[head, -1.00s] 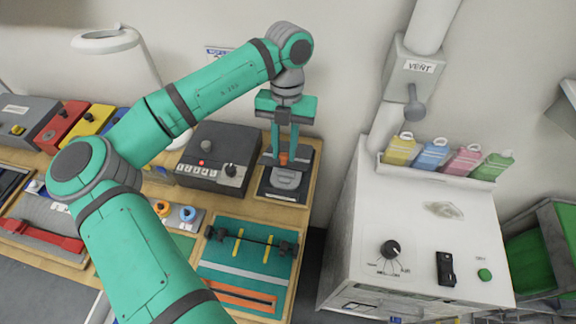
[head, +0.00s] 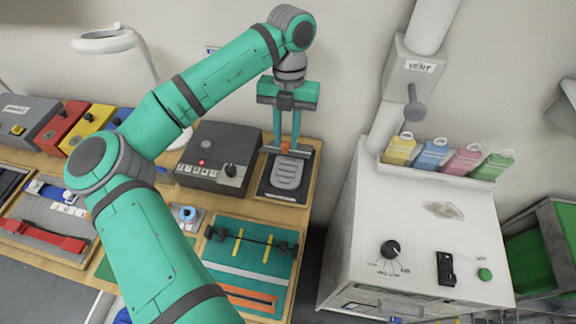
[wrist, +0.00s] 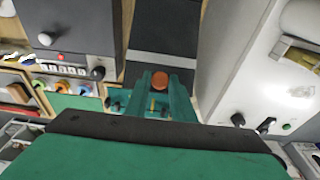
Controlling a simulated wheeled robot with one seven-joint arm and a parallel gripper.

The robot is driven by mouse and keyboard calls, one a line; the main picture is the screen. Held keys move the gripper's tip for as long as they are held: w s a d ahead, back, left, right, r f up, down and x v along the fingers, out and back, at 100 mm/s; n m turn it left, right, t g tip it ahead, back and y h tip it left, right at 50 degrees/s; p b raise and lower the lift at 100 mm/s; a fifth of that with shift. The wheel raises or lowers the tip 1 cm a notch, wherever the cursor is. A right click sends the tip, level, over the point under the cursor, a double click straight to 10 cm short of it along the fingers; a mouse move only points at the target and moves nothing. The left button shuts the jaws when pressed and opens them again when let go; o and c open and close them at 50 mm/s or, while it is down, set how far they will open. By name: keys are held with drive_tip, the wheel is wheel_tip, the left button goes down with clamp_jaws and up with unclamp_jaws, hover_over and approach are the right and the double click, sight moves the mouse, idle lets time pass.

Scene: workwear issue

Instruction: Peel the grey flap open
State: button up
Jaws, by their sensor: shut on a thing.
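A dark board (head: 268,190) lies at the right end of the bench in the head view. A grey ribbed piece (head: 288,174), which looks like part of the grey flap's fixture, shows on it. My gripper (head: 285,147) points down over the board's far part, with its fingers shut on an orange tab (head: 285,149). In the wrist view, the orange tab (wrist: 160,81) sits between the fingertips of my gripper (wrist: 160,84), in front of a dark panel with a lighter grey band (wrist: 163,59). I cannot tell how far the flap is lifted.
A dark control box (head: 217,157) stands left of the board. A green tray (head: 243,245) with bars lies in front. The wall is close behind.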

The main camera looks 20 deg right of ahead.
drive_tip(key=shift+w, duration=0.1)
drive_tip(key=shift+w+d+r, duration=0.65)
drive_tip(key=shift+w+r, duration=0.2)
drive_tip(key=shift+w, duration=0.1)
drive_tip(key=o, duration=0.9)
drive_tip(key=shift+c, duration=0.2)
drive_tip(key=shift+r, duration=0.15)
wheel_tip(320, 180, up, 9)
drive_tip(key=s+a, duration=0.1)
drive_tip(key=shift+s, duration=0.35)
drive_tip(key=shift+s, duration=0.1)
